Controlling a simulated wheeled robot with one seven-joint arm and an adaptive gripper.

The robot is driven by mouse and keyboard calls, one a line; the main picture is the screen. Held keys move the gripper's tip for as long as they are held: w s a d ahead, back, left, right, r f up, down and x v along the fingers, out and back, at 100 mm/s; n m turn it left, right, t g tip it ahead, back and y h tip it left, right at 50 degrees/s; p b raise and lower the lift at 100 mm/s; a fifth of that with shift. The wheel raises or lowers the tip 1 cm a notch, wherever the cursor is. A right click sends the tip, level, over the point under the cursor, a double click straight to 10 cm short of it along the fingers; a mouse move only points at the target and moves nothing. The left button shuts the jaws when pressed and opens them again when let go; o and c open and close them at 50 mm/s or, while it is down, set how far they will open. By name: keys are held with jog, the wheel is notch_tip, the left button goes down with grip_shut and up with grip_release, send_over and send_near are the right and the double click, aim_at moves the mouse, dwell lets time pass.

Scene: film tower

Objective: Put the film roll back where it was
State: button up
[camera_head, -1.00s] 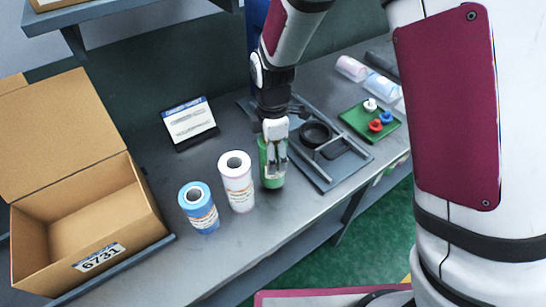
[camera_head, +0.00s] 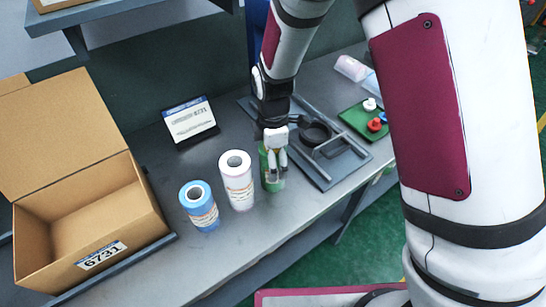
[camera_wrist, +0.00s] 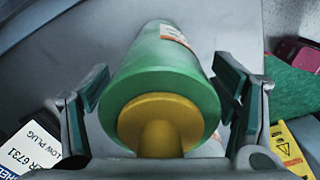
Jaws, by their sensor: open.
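A green film roll (camera_head: 271,181) stands upright on the grey table, to the right of a white roll (camera_head: 237,181) and a blue roll (camera_head: 201,209). My gripper (camera_head: 275,171) is pointed down at the green roll from above. In the wrist view the green roll (camera_wrist: 165,77), with a yellow knob-like core at its near end, lies between the two fingers. The fingers are apart, with a gap visible beside the roll. A dark grey tray-like fixture with a black ring (camera_head: 317,132) lies to the right of the roll.
An open cardboard box (camera_head: 140,218) marked 6731 stands at the left. A sign (camera_head: 190,121) stands behind the rolls. A green board (camera_head: 352,119) with small knobs lies at the right. The table's front edge is close to the rolls.

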notch_tip(320, 180, up, 12)
jog(key=shift+r+b, duration=0.25)
jog(key=shift+b, duration=0.2)
jog(key=s+d+r+m+t, duration=0.5)
jog(key=s+d+r+m, duration=1.1)
jog(key=s+d+m, duration=0.2)
jog(key=shift+s+m, duration=0.4)
jog(key=shift+m, duration=0.8)
jog(key=shift+r, duration=0.15)
